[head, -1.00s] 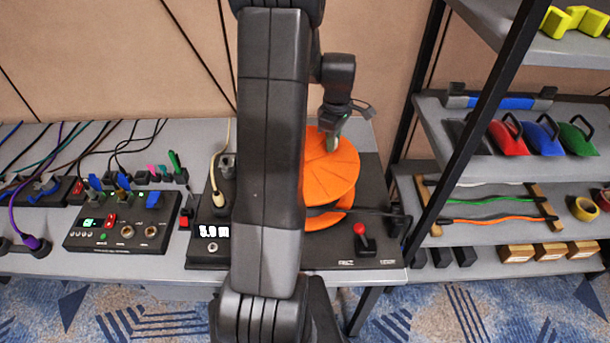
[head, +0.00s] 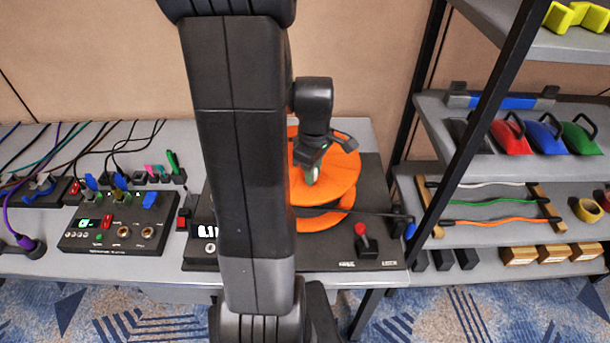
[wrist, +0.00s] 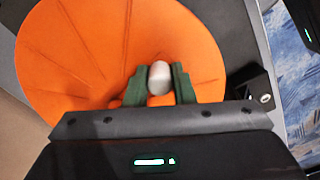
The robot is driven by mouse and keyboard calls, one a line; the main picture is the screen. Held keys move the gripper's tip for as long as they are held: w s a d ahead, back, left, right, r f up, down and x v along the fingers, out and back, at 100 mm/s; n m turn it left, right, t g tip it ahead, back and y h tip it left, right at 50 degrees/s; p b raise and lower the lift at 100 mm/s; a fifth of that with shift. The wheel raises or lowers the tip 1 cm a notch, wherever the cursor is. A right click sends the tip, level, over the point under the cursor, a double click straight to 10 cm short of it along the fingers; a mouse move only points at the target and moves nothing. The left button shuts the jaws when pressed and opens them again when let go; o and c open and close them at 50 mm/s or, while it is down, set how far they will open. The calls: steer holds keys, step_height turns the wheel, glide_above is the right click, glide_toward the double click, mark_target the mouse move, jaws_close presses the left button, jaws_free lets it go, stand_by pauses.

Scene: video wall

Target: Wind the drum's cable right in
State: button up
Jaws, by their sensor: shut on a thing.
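The orange drum (head: 338,175) stands on a dark base at the right end of the desk. It also fills much of the wrist view (wrist: 100,50). My gripper (head: 310,176) is over the drum's face, and its green fingers in the wrist view (wrist: 160,80) are shut on a pale grey crank knob (wrist: 159,77). Black cable (head: 318,211) shows around the drum under its top disc and runs right to a dark block. A red-knobbed lever (head: 362,232) stands on the base. My arm hides the drum's left edge and most of the length display (head: 204,229).
A black-framed shelf (head: 430,110) with coloured handles, cables and tape stands close on the right. A control panel (head: 115,235) with plugs and several cables lie on the desk to the left. A red switch (head: 183,218) is beside the drum's base.

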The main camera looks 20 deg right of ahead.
steer(key=shift+w+a, duration=0.15)
steer(key=shift+a, duration=0.65)
steer(key=o, duration=0.5)
steer(key=shift+a, duration=0.3)
steer(key=o, duration=0.5)
steer(key=shift+c, duration=0.2)
steer(key=shift+r, duration=0.1)
step_height(320, 180, up, 7)
steer(key=p, duration=0.5)
steer(key=shift+p, duration=0.35)
